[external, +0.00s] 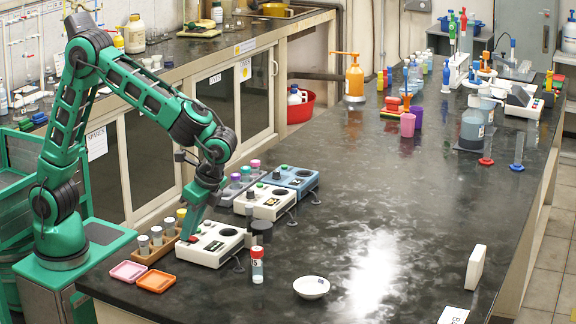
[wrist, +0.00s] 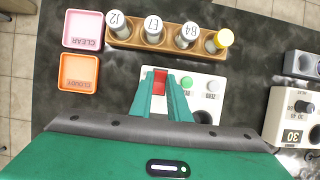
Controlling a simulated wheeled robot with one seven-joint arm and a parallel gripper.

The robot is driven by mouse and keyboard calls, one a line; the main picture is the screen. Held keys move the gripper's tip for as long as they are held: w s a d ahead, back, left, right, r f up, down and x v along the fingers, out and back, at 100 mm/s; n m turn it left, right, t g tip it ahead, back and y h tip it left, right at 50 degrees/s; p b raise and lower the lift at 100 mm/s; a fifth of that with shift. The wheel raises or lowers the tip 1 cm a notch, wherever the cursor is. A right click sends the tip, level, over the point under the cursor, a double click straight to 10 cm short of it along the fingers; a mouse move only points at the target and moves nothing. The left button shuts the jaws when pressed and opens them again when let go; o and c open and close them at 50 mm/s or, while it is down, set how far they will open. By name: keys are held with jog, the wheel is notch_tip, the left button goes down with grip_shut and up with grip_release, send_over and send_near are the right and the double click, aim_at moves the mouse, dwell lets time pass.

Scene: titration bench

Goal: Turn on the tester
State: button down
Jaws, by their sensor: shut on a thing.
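The tester is a white box (external: 219,247) near the front left of the bench. In the wrist view the tester (wrist: 207,69) has a red switch (wrist: 160,82), a green button (wrist: 187,83), a pale button marked ZERO (wrist: 213,86) and a dark round part partly hidden by my gripper. My gripper (external: 194,237) reaches down onto the tester's left end. In the wrist view the green fingers of my gripper (wrist: 163,84) are on either side of the red switch, shut on it. Whether the switch is pressed, or a lamp is lit, I cannot tell.
A wooden rack (wrist: 170,41) of capped vials stands beside the tester. A pink tray (external: 128,271) and an orange tray (external: 155,281) lie at left. A red-capped vial (external: 257,268) and white dish (external: 311,287) stand right. Other instruments (external: 266,205) line the bench behind.

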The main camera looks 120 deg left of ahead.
jog(key=shift+w+r, duration=0.1)
jog(key=c, duration=1.7)
grip_release()
jog(key=v, duration=1)
jog(key=shift+w+r, duration=0.2)
jog(key=shift+r, duration=0.1)
